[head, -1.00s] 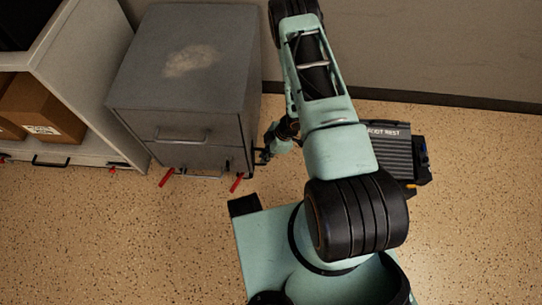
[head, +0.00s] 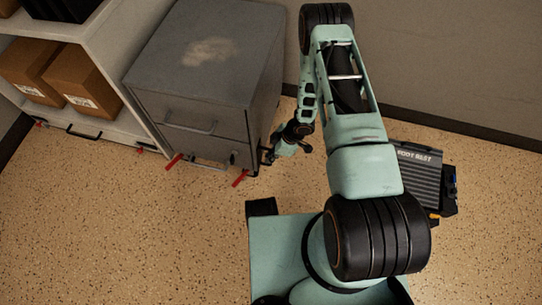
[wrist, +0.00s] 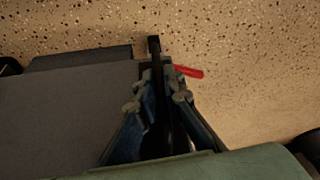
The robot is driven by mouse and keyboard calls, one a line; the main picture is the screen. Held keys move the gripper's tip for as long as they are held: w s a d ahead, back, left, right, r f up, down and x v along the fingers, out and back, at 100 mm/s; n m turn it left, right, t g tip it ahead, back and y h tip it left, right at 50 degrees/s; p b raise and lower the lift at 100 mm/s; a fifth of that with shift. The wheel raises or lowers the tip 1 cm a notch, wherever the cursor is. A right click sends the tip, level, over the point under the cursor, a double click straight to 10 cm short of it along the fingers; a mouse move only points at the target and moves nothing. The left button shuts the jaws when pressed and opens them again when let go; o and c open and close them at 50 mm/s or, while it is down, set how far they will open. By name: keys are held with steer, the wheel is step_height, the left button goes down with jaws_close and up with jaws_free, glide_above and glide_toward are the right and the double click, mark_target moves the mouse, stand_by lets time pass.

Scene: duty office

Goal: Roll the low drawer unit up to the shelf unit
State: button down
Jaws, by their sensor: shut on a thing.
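The low drawer unit (head: 205,60) is a grey cabinet with a pale worn patch on top and drawer handles on its front. It stands upright against the right side of the white shelf unit (head: 92,32); the two look very close, and I cannot tell whether they touch. My gripper (head: 268,156) is at the unit's lower right front edge. In the wrist view my gripper (wrist: 160,88) is shut on a dark bar (wrist: 154,48) at the grey unit (wrist: 65,115). Red levers (head: 173,162) stick out at the unit's front foot; one also shows in the wrist view (wrist: 189,71).
Brown boxes (head: 82,84) sit on the shelf unit. A dark foot rest (head: 420,172) lies on the floor to the right of my arm. A wall with a dark skirting (head: 470,126) runs behind. The speckled floor (head: 120,230) in front is clear.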

steer(key=c, duration=2.2)
jaws_free()
steer(key=shift+w+a, duration=0.2)
steer(key=shift+a, duration=0.2)
steer(key=shift+o, duration=0.8)
steer(key=shift+d, duration=0.1)
steer(key=shift+s, duration=0.1)
steer(key=shift+d+r, duration=0.1)
steer(key=v, duration=1.2)
